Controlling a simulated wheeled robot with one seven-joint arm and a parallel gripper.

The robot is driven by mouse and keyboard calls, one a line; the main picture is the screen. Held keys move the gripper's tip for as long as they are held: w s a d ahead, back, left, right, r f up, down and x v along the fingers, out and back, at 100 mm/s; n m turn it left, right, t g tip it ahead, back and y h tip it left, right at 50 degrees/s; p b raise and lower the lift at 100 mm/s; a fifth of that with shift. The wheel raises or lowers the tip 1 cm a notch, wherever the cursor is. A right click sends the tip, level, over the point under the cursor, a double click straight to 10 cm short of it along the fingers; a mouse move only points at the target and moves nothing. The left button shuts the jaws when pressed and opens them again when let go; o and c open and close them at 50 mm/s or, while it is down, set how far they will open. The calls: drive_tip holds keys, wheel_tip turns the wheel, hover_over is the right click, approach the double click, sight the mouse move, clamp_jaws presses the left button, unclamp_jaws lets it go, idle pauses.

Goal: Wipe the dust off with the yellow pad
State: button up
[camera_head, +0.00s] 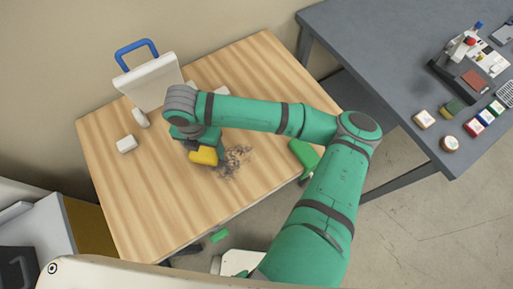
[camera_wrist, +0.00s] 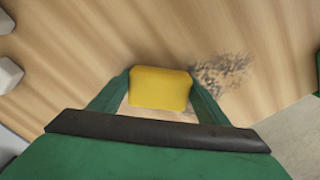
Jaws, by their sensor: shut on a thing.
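The yellow pad (camera_head: 204,156) is between the fingers of my gripper (camera_head: 196,150), low over the wooden table (camera_head: 110,180). In the wrist view the pad (camera_wrist: 160,88) sits between both green fingers, and my gripper (camera_wrist: 160,95) is shut on it. Whether the pad touches the tabletop is hard to tell. The dust (camera_head: 234,162) is a dark grey, speckled patch just to the right of the pad. It also shows in the wrist view (camera_wrist: 222,72), right of the pad, close to the right finger.
A white board-like thing with a blue handle (camera_head: 148,75) stands at the table's back left. A small white block (camera_head: 127,144) lies at left. A green object (camera_head: 304,155) is at the right edge. A grey table (camera_head: 370,60) with several small items stands at right.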

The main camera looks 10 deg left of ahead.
drive_tip(key=shift+w+a, duration=0.55)
drive_tip(key=shift+w, duration=0.05)
drive_tip(key=shift+w+r, duration=0.2)
drive_tip(key=r, duration=0.5)
drive_tip(key=shift+s+r, duration=0.2)
drive_tip(key=shift+r, duration=1.2)
